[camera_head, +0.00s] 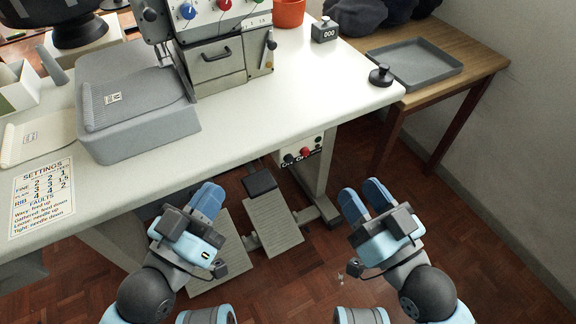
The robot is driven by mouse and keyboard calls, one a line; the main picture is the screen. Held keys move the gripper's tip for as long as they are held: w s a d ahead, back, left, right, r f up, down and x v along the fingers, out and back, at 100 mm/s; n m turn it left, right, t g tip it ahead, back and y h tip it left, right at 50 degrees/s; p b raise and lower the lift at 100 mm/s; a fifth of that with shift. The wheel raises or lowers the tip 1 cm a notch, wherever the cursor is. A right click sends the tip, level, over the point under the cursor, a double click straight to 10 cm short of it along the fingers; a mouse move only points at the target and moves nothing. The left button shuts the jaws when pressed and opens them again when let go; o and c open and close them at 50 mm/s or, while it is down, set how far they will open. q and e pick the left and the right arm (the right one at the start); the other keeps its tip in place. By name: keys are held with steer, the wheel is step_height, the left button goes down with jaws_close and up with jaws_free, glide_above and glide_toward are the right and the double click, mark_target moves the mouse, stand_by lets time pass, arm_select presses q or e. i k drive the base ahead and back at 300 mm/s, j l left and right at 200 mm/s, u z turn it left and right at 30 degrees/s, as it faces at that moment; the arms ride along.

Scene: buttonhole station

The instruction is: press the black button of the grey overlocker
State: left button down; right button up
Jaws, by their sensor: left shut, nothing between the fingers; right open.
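The grey overlocker (212,62) stands on the white table at the top, cut off by the upper edge. Its front carries a blue knob (187,11), a red knob (224,4) and a lever with a black tip (271,44). A pale switch box (312,141) under the table's front edge has a red button (305,152) and a dark one (288,157); its lettering is too small to read surely. My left gripper (208,198) is shut and empty, in front of the table edge. My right gripper (363,197) is open and empty, right of the switch box.
A grey tub (140,137) with folded grey cloth and a settings card (42,197) are on the white table (300,85), left. A counter (324,31), orange pot (289,12) and black knobbed weight (381,76) are farther right. Pedals (272,224) stand below.

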mark_target(288, 158)
steer(key=l+u, duration=0.75)
steer(key=k+l+u, duration=0.1)
steer(key=l+u, duration=0.2)
steer(key=l, duration=1.35)
steer(key=k+l, duration=0.15)
steer(key=l, duration=0.9)
steer(key=k+u, duration=0.05)
